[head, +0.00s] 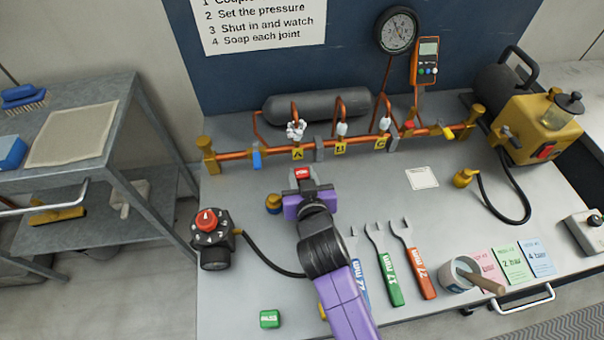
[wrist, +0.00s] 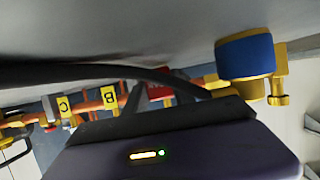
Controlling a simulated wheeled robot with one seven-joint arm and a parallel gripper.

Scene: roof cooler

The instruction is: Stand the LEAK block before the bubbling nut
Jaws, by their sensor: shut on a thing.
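A red block (head: 302,173) with white lettering too small to read is between the fingertips of my gripper (head: 303,184), which is shut on it. In the wrist view the red block (wrist: 160,91) is partly hidden by the gripper. The copper pipe run lies beyond it, with yellow tags A, B and C. A large clump of white bubbles (head: 296,130) covers the nut above tag A (head: 297,153). Smaller white patches sit at the nuts above B (head: 341,129) and C (head: 384,124). The block is apart from the pipe, on the near side of tag A.
A green PASS block (head: 270,319) lies at the bench's front left. A blue-and-brass fitting (head: 273,203) stands left of my gripper; its hose passes near the gripper in the wrist view. Several wrenches (head: 390,262) lie at right. The bench before tag A is clear.

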